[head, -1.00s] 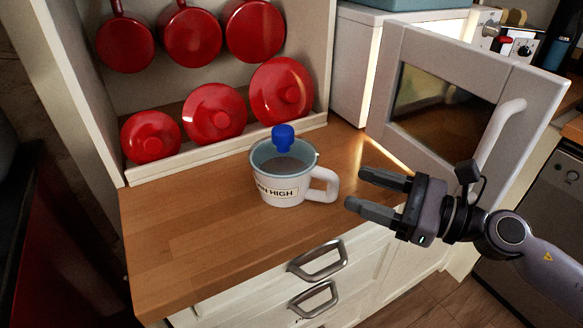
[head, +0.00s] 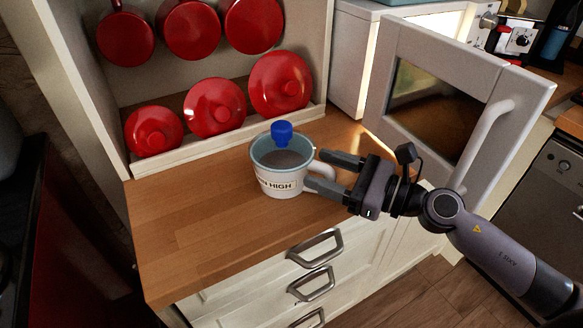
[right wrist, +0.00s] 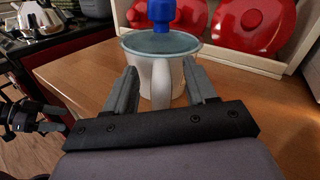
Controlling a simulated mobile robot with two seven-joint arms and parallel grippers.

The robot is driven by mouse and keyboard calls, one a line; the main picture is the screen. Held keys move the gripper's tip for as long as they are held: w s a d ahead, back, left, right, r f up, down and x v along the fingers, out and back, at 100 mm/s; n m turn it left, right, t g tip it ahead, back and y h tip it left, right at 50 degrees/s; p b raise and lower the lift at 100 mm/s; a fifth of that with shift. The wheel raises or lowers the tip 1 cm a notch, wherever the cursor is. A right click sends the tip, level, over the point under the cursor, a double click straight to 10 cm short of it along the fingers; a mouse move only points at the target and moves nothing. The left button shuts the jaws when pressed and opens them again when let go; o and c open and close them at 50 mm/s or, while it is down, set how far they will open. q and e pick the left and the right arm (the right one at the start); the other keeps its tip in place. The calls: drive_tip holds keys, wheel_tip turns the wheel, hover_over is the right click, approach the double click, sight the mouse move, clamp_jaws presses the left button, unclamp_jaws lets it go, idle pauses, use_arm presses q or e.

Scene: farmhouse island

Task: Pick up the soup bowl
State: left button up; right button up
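The soup bowl (head: 276,178) is a white mug-like bowl with a grey-blue inside, a side handle and a printed label. It stands upright on the wooden counter, with a blue knob (head: 282,131) showing above its rim. In the right wrist view the bowl (right wrist: 150,68) is straight ahead. My right gripper (head: 313,170) is open, its fingers on either side of the bowl's handle (right wrist: 161,82), which reaches between them. I cannot tell whether the fingers touch it. My left gripper is not in the head view; a dark gripper (right wrist: 30,117) shows at the left edge of the right wrist view, probably my left, its opening unclear.
Red lids (head: 214,108) lean in a row behind the bowl, with red pans (head: 190,37) hanging above. An open microwave door (head: 441,98) stands to the right, close to my right arm. The wooden counter (head: 190,225) left of the bowl is clear.

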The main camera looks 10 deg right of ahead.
clamp_jaws()
drive_tip(key=shift+r, duration=0.2)
drive_tip(key=shift+a+r, duration=0.15)
drive_tip(key=shift+r, duration=0.3)
wheel_tip(320, 180, up, 6)
drive_tip(key=p, duration=0.3)
drive_tip(key=shift+p, duration=0.35)
drive_tip(key=shift+r, duration=1.15)
drive_tip(key=s+a+r+b, duration=0.1)
drive_tip(key=s+a, duration=0.2)
drive_tip(key=a, duration=0.6)
drive_tip(key=s+a+r+b, duration=0.1)
drive_tip(key=s+a, duration=0.2)
drive_tip(key=a, duration=0.6)
drive_tip(key=shift+s+a+r, duration=0.15)
drive_tip(key=shift+s+a, duration=0.05)
drive_tip(key=shift+s, duration=0.2)
